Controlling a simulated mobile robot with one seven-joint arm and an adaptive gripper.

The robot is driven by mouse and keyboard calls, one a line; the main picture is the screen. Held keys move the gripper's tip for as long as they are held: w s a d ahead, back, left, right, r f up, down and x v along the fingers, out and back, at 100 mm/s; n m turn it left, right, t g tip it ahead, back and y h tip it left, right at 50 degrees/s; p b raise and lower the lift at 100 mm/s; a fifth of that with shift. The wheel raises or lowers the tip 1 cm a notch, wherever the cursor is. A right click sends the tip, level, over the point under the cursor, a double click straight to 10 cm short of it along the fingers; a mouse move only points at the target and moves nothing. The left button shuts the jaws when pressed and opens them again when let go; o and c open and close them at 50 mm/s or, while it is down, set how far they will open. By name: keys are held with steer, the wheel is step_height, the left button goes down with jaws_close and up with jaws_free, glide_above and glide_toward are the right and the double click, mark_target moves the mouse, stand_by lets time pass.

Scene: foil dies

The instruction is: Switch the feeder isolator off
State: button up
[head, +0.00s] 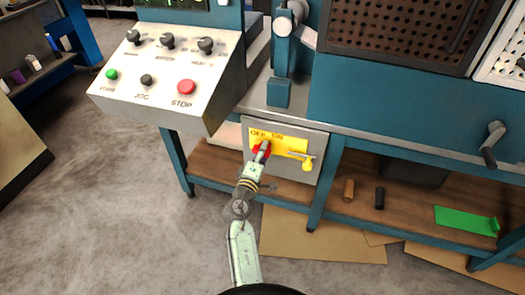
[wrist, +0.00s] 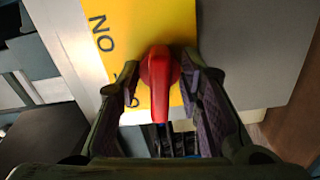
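The feeder isolator is a grey box (head: 302,176) under the bench edge, with a yellow plate (head: 290,144) lettered OFF at left and ON at right. The plate fills the upper wrist view (wrist: 182,22), its lettering turned sideways. Its red handle (wrist: 160,72) points down in the wrist view, towards the plate's partly hidden OFF end. In the head view the handle (head: 257,152) is partly covered by my gripper (head: 263,148). My gripper's fingers (wrist: 163,92) stand either side of the handle, with gaps visible; it is open and not closed on it.
A yellow latch-like piece (head: 307,162) hangs at the plate's right. The control panel (head: 205,75) with a red STOP button (head: 186,87) juts out at upper left. A crank handle (head: 494,140) sticks out at right. The lower shelf (head: 400,197) holds loose parts.

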jaws_close()
stand_by(0.5)
